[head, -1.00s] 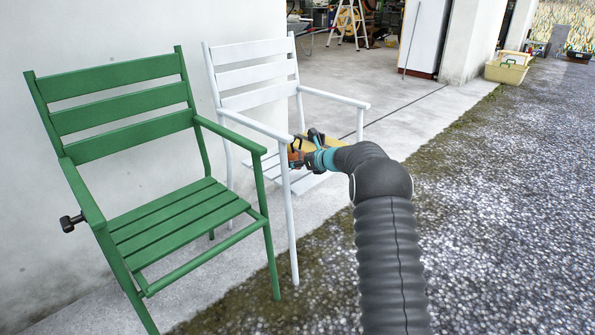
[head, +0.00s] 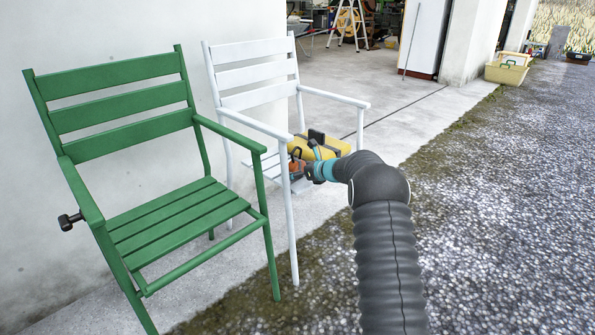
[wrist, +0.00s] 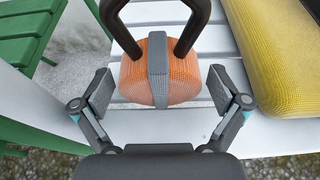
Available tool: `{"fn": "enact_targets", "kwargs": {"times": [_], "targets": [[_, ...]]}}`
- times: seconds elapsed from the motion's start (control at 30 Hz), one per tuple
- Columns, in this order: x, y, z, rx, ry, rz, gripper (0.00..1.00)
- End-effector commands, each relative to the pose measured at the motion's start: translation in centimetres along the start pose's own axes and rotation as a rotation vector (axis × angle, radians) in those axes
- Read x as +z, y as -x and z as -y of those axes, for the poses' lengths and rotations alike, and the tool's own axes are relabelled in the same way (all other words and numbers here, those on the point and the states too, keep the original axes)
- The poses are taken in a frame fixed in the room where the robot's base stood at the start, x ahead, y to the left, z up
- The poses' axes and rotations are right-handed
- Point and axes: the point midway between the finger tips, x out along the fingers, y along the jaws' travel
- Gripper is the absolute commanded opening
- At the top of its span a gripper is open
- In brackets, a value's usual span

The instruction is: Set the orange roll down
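The orange roll (wrist: 140,82) with a grey band (wrist: 158,65) is over the white seat slats in the wrist view and appears to rest on them. It also shows, small and partly hidden, on the white chair in the head view (head: 296,166). My gripper (wrist: 159,78) is open, with one finger on each side of the roll. Gaps show between both fingers and the roll. In the head view my gripper (head: 309,170) is at the white chair's front edge. The white chair (head: 255,75) stands behind the green one.
A yellow object (head: 325,147) lies right of the roll, also in the wrist view (wrist: 275,55). A dark looped handle (wrist: 197,25) rises beyond the roll. The green chair (head: 120,110) stands at left. A yellowish crate (head: 507,72) stands far off; the gravel at right is clear.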

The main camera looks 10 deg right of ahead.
Motion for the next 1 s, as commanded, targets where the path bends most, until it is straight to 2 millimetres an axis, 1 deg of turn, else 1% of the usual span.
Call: {"fn": "enact_targets", "kwargs": {"times": [0.23,0.33,0.47,0.7,0.8,0.9,1.0], "targets": [[0.4,0.1,0.0,0.000,0.001,0.000,0.98],[0.4,1.0,0.1,-0.002,0.000,0.001,0.98],[0.4,3.1,0.1,-0.002,-0.001,0.000,0.98],[0.4,8.1,0.1,-0.002,0.000,0.000,0.98],[0.3,9.7,0.1,-0.002,-0.001,0.000,0.98],[0.4,10.9,0.1,-0.001,0.000,0.001,0.98],[0.3,11.7,0.0,-0.001,0.000,0.000,0.98]]}}
